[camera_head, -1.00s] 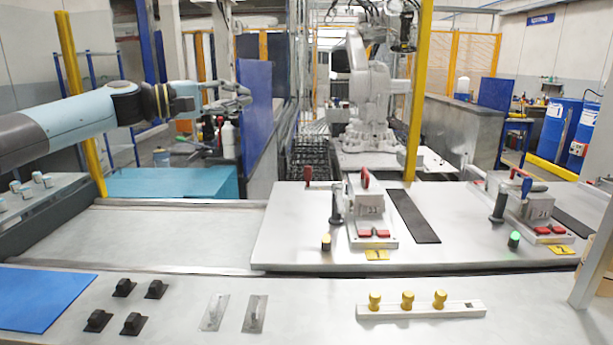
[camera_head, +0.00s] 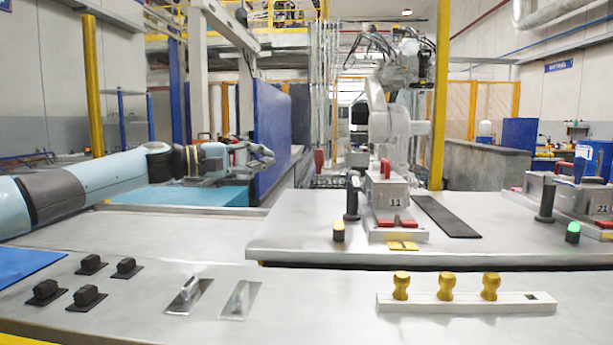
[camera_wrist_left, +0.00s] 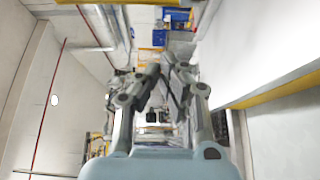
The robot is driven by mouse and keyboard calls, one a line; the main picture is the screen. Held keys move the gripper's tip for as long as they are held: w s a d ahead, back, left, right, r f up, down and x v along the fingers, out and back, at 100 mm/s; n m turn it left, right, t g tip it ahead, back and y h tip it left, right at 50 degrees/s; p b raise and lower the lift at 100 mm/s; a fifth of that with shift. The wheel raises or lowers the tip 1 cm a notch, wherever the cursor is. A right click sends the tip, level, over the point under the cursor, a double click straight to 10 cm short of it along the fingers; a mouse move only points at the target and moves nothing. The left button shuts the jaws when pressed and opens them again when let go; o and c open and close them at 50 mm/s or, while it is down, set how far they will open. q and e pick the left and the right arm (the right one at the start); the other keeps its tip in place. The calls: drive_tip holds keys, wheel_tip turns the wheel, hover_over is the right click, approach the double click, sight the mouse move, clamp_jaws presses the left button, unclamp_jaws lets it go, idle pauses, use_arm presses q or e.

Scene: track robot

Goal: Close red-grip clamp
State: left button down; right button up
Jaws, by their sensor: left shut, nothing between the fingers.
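At the station marked 11, an upright red grip (camera_head: 386,168) stands just above the grey block (camera_head: 392,198). I cannot tell from here whether either clamp is open or closed. A dark upright handle (camera_head: 352,197) stands left of the block. My left gripper (camera_head: 267,157) is to the left of these grips, apart from them, shut and empty. Its fingers also show in the left wrist view (camera_wrist_left: 162,82), with no clamp between them. My right gripper is not in view.
A white strip with yellow knobs (camera_head: 446,287) lies in front. A blue panel (camera_head: 272,140) rises behind my left gripper. The left metal surface (camera_head: 150,235) is clear.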

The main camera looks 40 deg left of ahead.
use_arm(q)
drive_tip(key=w+d+p, duration=0.4)
drive_tip(key=w+d, duration=0.1)
drive_tip(key=d, duration=0.2)
drive_tip(key=shift+w+d+p, duration=0.25)
drive_tip(key=shift+w+p, duration=0.05)
drive_tip(key=shift+w, duration=0.05)
drive_tip(key=shift+r, duration=0.1)
